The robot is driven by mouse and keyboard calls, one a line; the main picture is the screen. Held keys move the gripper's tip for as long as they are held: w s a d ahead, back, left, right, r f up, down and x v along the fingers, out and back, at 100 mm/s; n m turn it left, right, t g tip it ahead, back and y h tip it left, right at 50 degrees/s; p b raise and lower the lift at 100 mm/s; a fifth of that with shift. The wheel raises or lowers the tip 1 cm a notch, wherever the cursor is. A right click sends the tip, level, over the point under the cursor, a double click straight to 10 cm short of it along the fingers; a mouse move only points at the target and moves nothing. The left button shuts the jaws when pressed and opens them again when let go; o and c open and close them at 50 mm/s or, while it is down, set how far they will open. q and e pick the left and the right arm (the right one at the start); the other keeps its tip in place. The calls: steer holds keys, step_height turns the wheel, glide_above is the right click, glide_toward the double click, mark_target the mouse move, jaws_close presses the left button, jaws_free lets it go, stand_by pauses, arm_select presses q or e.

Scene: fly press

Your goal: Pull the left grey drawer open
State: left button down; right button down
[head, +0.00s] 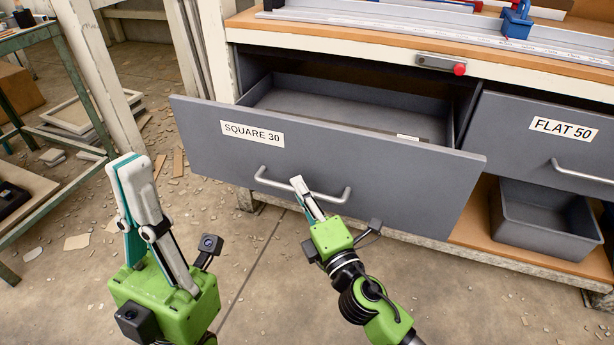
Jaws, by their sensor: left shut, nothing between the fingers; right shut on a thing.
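The left grey drawer (385,178), labelled SQUARE 30, stands pulled out from the bench, and its inside shows from above. A silver bar handle (270,184) runs across the lower middle of its front. My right gripper (298,184) is at the handle's middle, shut on the bar; its fingers hide part of the handle. My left gripper (132,165) is shut and empty, raised at the left in front of the drawer's left end and apart from it.
A second grey drawer (500,140), labelled FLAT 50, is at the right. A grey bin (545,238) sits on the wooden shelf below it. A red button box (440,64) is on the bench edge. A green-framed table (42,40) stands at the left. Chips litter the floor.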

steer(key=shift+s+a+f, duration=0.1)
steer(key=shift+s+a, duration=0.1)
steer(key=shift+s, duration=0.3)
steer(key=c, duration=2.1)
jaws_free()
steer(key=shift+c, duration=0.2)
steer(key=shift+s+d, duration=0.1)
steer(key=v, duration=1.1)
steer(key=shift+s+d, duration=0.15)
steer(key=shift+s, duration=0.2)
